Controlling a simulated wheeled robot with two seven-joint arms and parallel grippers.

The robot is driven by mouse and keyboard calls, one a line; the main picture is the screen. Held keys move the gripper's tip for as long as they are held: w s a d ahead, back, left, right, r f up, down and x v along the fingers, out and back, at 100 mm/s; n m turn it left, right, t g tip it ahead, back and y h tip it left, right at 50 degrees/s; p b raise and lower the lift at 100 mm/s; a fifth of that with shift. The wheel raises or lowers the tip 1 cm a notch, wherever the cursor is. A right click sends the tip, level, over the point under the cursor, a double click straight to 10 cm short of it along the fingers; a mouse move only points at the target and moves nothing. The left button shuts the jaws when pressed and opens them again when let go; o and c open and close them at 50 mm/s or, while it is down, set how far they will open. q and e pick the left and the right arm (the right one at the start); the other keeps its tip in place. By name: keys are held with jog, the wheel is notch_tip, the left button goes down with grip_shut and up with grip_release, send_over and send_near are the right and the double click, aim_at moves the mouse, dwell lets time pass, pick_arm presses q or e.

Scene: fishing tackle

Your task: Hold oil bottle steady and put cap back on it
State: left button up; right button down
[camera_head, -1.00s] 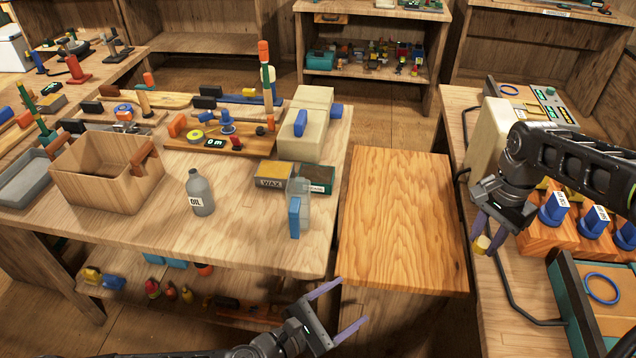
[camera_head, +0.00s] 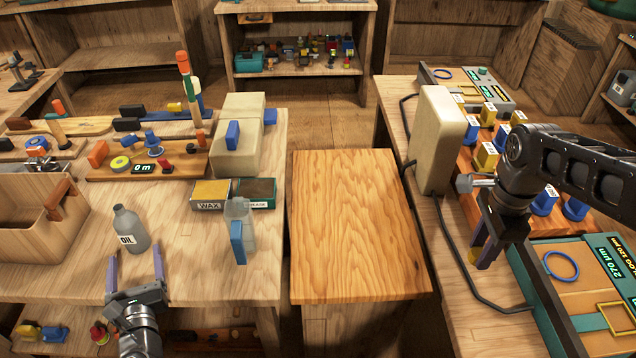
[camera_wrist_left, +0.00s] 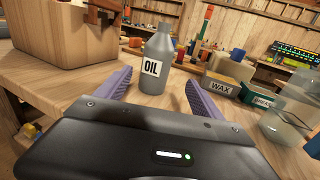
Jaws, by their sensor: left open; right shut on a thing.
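The grey oil bottle (camera_head: 131,231), labelled OIL, stands upright on the left table near its front edge. Its narrow top shows no cap. My left gripper (camera_head: 135,262) is open just in front of the bottle, fingers pointing at it. In the left wrist view the bottle (camera_wrist_left: 157,58) stands ahead, between the lines of the two purple fingers (camera_wrist_left: 159,82), not gripped. My right gripper (camera_head: 482,259) hangs over the right bench, shut on a small yellow thing (camera_head: 474,256), apparently the cap; the fingers partly hide it.
A wooden box (camera_head: 30,243) stands left of the bottle. A clear jug with a blue handle (camera_head: 237,241) and WAX box (camera_head: 211,192) stand to its right. A bare lower wooden surface (camera_head: 350,220) lies between the benches. A black cable (camera_head: 447,245) runs along the right bench.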

aim_at(131, 240)
pick_arm(q)
jog(key=shift+a+f, duration=0.1)
jog(key=shift+a, duration=0.3)
pick_arm(e)
jog(key=shift+s+d, duration=0.1)
jog(key=shift+s, duration=0.05)
